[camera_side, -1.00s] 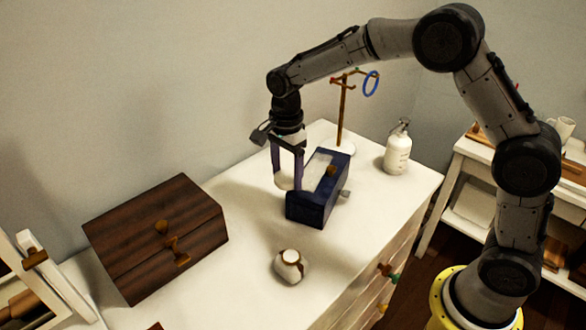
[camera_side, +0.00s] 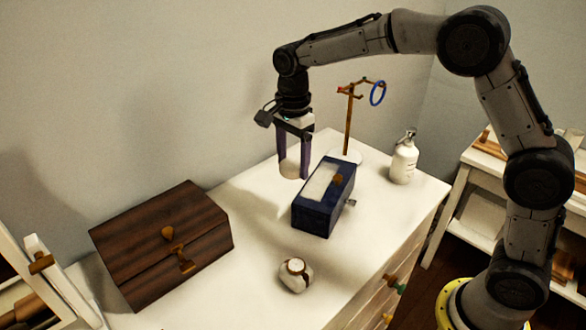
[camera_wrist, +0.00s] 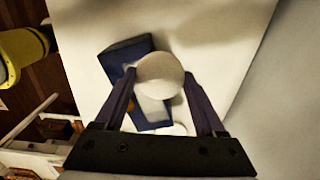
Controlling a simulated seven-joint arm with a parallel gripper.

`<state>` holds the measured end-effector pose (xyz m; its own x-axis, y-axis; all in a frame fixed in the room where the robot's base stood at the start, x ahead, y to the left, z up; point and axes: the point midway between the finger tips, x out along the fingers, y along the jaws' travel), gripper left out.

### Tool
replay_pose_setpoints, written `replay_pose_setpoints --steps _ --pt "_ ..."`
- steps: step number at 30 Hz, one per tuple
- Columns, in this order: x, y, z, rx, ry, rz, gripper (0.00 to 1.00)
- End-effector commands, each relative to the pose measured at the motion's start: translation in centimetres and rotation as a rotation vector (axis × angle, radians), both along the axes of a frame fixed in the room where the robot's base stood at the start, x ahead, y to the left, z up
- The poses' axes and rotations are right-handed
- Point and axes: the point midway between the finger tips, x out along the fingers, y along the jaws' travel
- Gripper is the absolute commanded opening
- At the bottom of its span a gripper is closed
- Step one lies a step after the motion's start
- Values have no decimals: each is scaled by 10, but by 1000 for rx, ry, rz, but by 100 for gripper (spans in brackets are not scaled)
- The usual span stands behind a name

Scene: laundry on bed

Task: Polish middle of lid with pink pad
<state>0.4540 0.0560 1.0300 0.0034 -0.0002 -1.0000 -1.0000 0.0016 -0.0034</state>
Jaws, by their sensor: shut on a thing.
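My gripper (camera_side: 292,172) points down, shut on a pale, rounded pad (camera_wrist: 160,74). The pad looks cream-white under this light; I cannot make out pink. In the side view it shows between the fingers, apparently above the table and up and left of a dark blue box (camera_side: 318,217). The blue box has a pale panel on top, a brown knob and a metal piece on its right side. In the wrist view the pad hides part of the blue box (camera_wrist: 127,56). A dark brown wooden chest (camera_side: 160,245) with a lid and brass fittings stands at the left.
A small white-and-brown pot (camera_side: 295,275) stands in front of the blue box. A white bottle (camera_side: 404,160) and a wooden stand with a blue ring (camera_side: 378,93) are behind and right. The white tabletop (camera_side: 240,285) is clear between chest and pot.

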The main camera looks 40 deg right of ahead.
Motion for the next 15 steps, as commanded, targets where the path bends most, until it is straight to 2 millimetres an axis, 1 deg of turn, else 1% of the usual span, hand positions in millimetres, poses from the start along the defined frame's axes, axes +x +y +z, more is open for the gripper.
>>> replay_pose_setpoints --steps 3,11,15 --pt "0 0 3 0 -1 0 12" --pt "0 0 3 0 -1 0 12" --pt "0 0 8 0 -1 0 12"
